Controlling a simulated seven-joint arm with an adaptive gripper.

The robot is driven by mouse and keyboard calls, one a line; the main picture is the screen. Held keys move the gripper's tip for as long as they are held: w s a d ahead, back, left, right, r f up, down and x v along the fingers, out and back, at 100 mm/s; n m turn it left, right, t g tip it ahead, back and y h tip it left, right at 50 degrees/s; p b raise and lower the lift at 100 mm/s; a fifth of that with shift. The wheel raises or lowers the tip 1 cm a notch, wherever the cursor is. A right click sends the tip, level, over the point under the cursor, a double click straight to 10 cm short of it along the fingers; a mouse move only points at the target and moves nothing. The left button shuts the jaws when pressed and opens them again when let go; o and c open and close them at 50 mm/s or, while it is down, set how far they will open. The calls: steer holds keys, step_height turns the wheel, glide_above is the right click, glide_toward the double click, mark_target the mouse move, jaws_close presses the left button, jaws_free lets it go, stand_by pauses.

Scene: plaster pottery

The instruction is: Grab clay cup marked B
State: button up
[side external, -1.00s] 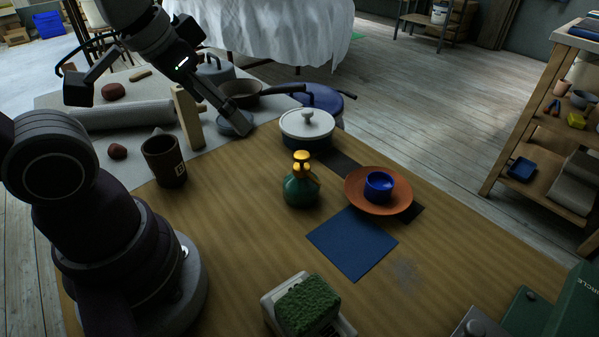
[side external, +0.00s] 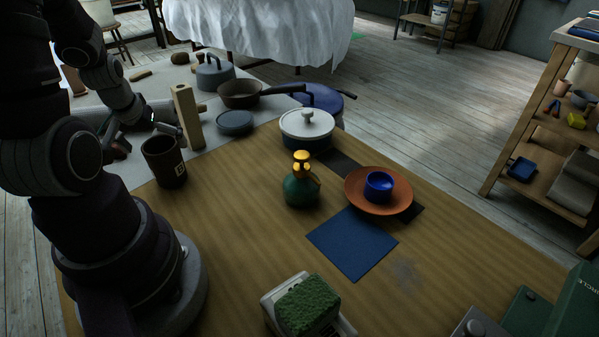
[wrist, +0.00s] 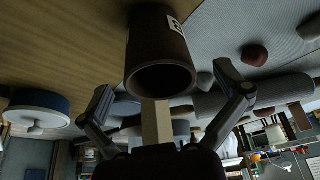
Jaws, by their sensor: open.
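The dark brown clay cup marked B (side external: 164,160) stands upright on the wooden table near its left edge, by the grey cloth, in the side view. Its B label faces the side camera. In the wrist view the cup (wrist: 158,45) appears upside down, its open mouth towards the picture's middle and part of its label at the upper right. My gripper (side external: 150,136) is low, just behind the cup in the side view, and partly hidden. In the wrist view my gripper (wrist: 163,82) is open, with one finger on each side of the cup and nothing held.
A wooden block (side external: 187,118) stands upright close to the gripper.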

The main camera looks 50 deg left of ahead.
steer(key=x, duration=0.4)
steer(key=shift+w+a+f, duration=0.1)
steer(key=shift+w+a, duration=0.15)
steer(key=shift+w, duration=0.05)
steer(key=c, duration=1.2)
